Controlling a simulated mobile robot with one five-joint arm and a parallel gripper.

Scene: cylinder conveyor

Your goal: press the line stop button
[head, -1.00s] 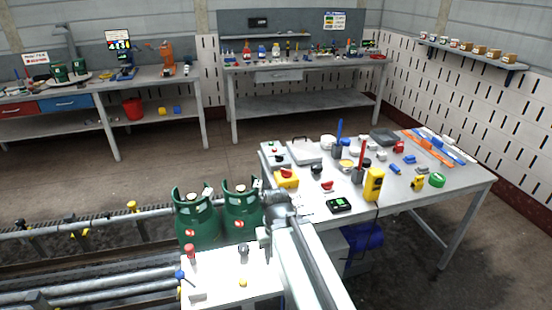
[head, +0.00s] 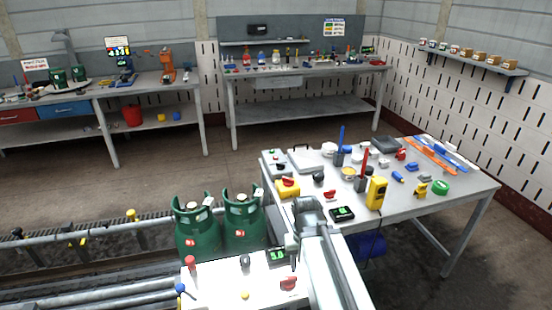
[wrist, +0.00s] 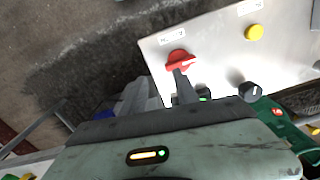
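A white control panel (head: 215,285) stands at the bottom of the head view. It carries a red knob-topped button (head: 190,263), a black knob (head: 245,261), a yellow button (head: 245,296) and a red rotary-looking switch (head: 289,283). The labels are too small to read, so I cannot tell which control is the line stop. The wrist view shows the red switch (wrist: 180,61), yellow button (wrist: 254,32) and black knob (wrist: 249,91). My gripper (wrist: 183,90) appears close beside the red switch; contact and finger opening are unclear. In the head view my gripper (head: 291,243) is above the panel's right side.
Two green gas cylinders (head: 241,222) stand just behind the panel. A roller conveyor (head: 90,285) runs along the left. A worktable (head: 455,190) at right holds tools and a yellow box with a red button (head: 288,187). Floor beyond the conveyor is clear.

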